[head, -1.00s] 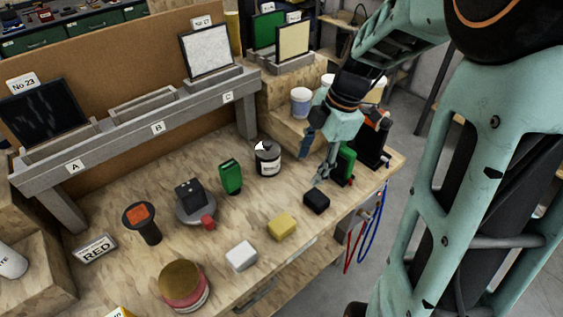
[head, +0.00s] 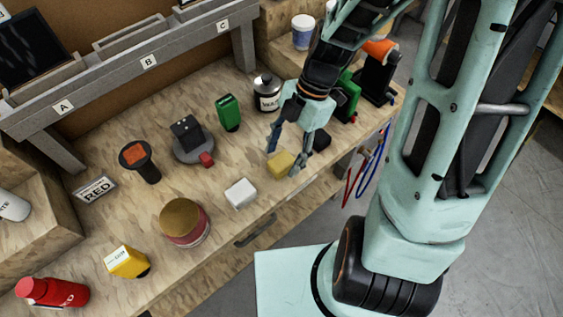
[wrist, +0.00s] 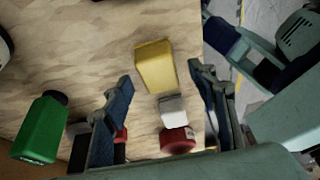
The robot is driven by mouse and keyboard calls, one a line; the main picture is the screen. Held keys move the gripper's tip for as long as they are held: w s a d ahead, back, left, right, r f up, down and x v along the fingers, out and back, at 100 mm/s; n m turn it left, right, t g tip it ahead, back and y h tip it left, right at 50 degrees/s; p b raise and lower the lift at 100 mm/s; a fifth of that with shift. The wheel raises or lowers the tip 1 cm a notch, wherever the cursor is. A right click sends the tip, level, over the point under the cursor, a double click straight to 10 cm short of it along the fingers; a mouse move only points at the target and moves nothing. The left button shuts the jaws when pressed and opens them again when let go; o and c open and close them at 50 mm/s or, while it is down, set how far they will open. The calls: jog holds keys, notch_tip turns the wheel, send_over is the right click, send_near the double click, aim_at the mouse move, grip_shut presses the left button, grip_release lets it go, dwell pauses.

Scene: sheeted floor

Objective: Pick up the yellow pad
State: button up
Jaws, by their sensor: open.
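The yellow pad (head: 280,164) is a small block lying on the wooden bench near its front edge. My gripper (head: 284,161) is open, with its fingertips close above the pad in the head view. In the wrist view the pad (wrist: 155,66) shows ahead of and between the two spread fingers (wrist: 168,88), with nothing held. I cannot tell whether a finger touches it. The fingers hide a little of the pad in the head view.
A white block (head: 240,193) lies left of the pad, and a black block (head: 320,140) lies right of it, partly behind my gripper. A green bottle (head: 228,113) and a dark-capped jar (head: 267,93) stand behind. A round red container (head: 185,222) stands further left.

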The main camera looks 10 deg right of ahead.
jog(key=shift+x, duration=1.1)
jog(key=c, duration=1.2)
jog(key=shift+c, duration=0.2)
jog(key=shift+w+r, duration=0.1)
